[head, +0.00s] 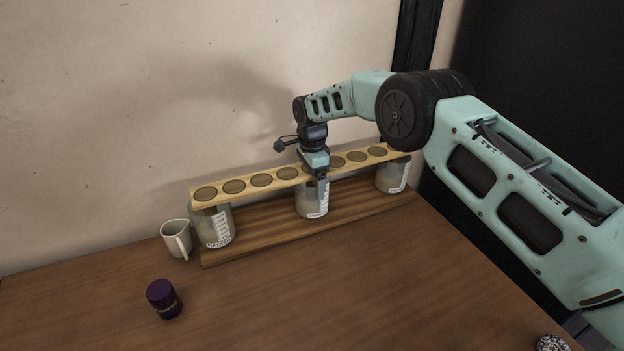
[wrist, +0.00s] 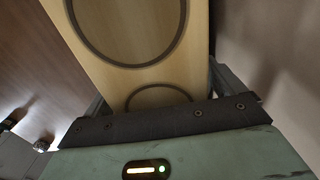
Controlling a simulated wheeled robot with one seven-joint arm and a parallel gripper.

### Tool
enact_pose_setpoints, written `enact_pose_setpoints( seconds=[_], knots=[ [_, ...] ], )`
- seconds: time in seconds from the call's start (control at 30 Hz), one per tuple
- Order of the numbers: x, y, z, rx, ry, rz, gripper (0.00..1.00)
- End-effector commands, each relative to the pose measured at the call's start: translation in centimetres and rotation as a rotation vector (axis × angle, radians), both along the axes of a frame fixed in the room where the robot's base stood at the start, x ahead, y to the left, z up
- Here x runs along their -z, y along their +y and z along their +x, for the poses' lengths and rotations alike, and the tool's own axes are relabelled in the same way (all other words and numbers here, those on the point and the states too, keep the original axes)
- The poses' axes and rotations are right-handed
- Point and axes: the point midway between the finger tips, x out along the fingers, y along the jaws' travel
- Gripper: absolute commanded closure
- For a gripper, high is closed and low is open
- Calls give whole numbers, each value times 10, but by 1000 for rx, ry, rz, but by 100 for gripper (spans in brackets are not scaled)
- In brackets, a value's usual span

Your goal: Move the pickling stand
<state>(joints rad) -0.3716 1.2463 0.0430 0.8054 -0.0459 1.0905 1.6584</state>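The pickling stand is a long wooden rack with a pale top rail (head: 262,180) cut with a row of round holes and a darker slatted base (head: 262,238). Glass jars with white labels stand under the rail: a left jar (head: 213,226), a middle jar (head: 312,200) and a right jar (head: 392,177). The stand rests on the table close to the wall. My gripper (head: 318,178) points down at the middle of the rail. In the wrist view, the rail (wrist: 145,78) runs between the fingers, which lie close against both its edges. My gripper appears shut on it.
A white pitcher (head: 177,239) stands just left of the stand. A dark purple lidded jar (head: 164,299) is nearer the front left. A speckled object (head: 551,343) sits at the bottom right. The wall (head: 150,110) rises close behind; the table (head: 330,295) in front is clear.

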Motion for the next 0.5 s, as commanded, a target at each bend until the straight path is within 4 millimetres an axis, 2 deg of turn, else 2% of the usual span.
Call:
enact_pose_setpoints(
  seconds=[0.17, 0.5],
  knots=[
    [-1, -3, 1, 0, 0, 0, 77],
    [-1, -23, 5, 0, 0, -4, 77]
  ],
)
